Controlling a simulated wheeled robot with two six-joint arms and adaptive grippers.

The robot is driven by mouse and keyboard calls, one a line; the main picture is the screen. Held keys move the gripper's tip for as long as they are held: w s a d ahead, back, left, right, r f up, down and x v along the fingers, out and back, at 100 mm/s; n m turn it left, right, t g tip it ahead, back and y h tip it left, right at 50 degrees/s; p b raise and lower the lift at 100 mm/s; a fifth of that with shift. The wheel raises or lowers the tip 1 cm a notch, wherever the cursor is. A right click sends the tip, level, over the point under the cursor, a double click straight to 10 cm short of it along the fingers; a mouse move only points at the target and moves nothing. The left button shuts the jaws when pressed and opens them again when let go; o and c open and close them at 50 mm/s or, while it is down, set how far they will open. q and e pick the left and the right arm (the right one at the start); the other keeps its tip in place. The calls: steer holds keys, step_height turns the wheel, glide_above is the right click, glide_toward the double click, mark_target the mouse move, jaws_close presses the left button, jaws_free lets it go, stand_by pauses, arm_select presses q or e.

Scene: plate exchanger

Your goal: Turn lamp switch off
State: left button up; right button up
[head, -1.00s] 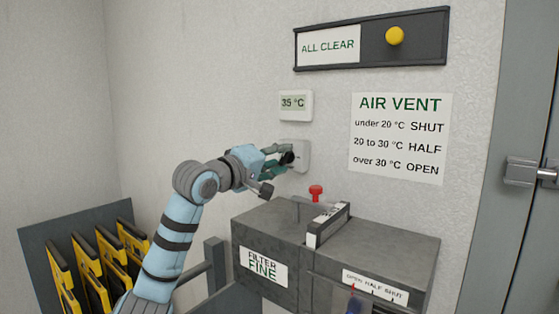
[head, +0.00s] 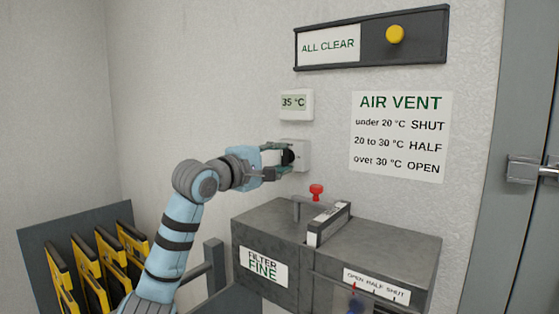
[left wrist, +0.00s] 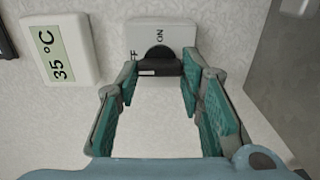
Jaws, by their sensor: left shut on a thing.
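The lamp switch is a white wall box (head: 304,154) with a black knob (head: 288,157), below the temperature display. In the left wrist view the knob (left wrist: 158,60) sits on the switch box (left wrist: 172,33). The word ON shows beside it, and a second label is mostly hidden, with only an F readable. My left gripper (head: 284,158) reaches in from the left, its green-padded fingers (left wrist: 160,82) on either side of the knob and shut on it. I cannot tell exactly which label the knob points to. My right gripper is not in view.
A display (head: 294,104) reads 35 °C above the switch. A grey machine (head: 270,222) with a red knob (head: 316,191) stands below. An ALL CLEAR panel (head: 370,38) and an AIR VENT sign (head: 400,135) are on the wall. Yellow-edged plates (head: 105,258) stand at lower left.

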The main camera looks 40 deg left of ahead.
arm_select(q)
steer(key=shift+r, duration=0.1)
steer(key=o, duration=1.2)
steer(key=shift+c, duration=0.2)
steer(key=s, duration=0.7)
steer(key=shift+s, duration=0.25)
steer(key=shift+w, duration=0.1)
